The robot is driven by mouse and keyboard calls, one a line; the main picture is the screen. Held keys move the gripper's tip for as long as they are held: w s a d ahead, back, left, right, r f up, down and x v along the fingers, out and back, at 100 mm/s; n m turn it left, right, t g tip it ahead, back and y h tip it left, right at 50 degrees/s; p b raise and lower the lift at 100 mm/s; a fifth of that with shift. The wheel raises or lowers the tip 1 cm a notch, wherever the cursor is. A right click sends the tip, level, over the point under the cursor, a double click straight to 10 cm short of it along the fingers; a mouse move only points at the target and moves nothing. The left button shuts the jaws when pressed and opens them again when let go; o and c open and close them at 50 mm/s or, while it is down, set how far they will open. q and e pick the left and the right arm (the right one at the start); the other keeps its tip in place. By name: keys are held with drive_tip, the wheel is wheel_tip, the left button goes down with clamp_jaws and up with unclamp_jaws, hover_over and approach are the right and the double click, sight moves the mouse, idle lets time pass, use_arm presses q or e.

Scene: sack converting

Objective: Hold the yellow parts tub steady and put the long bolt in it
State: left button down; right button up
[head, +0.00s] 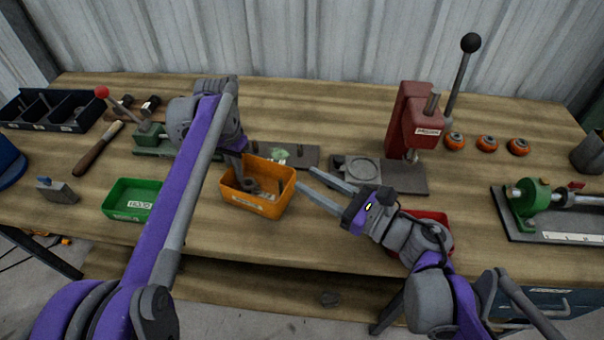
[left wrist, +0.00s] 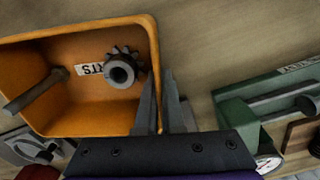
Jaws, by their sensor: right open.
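The yellow parts tub (head: 268,208) stands on the bench near its front edge; it looks orange-yellow. My left gripper (head: 243,178) is at its far left side. In the left wrist view, its fingers (left wrist: 161,100) straddle the tub's wall (left wrist: 150,45), one inside and one outside, closed on it. Inside lie a toothed gear piece (left wrist: 122,68) and a long grey bolt (left wrist: 38,90), which slants with one end at the opposite wall. My right gripper (head: 306,180) is open and empty, just right of the tub, fingers pointing towards it.
A green tub (head: 125,203) is to the left, and a red tub (head: 437,218) is partly behind my right gripper. A red press (head: 408,120) and a grey fixture plate (head: 400,178) stand behind it. A green lever tool (head: 150,135) is at the back left.

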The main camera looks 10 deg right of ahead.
use_arm(q)
drive_tip(key=c, duration=1)
unclamp_jaws()
drive_tip(key=shift+o, duration=0.2)
drive_tip(key=shift+r, duration=0.1)
wheel_tip(320, 180, up, 12)
drive_tip(key=shift+f, duration=0.1)
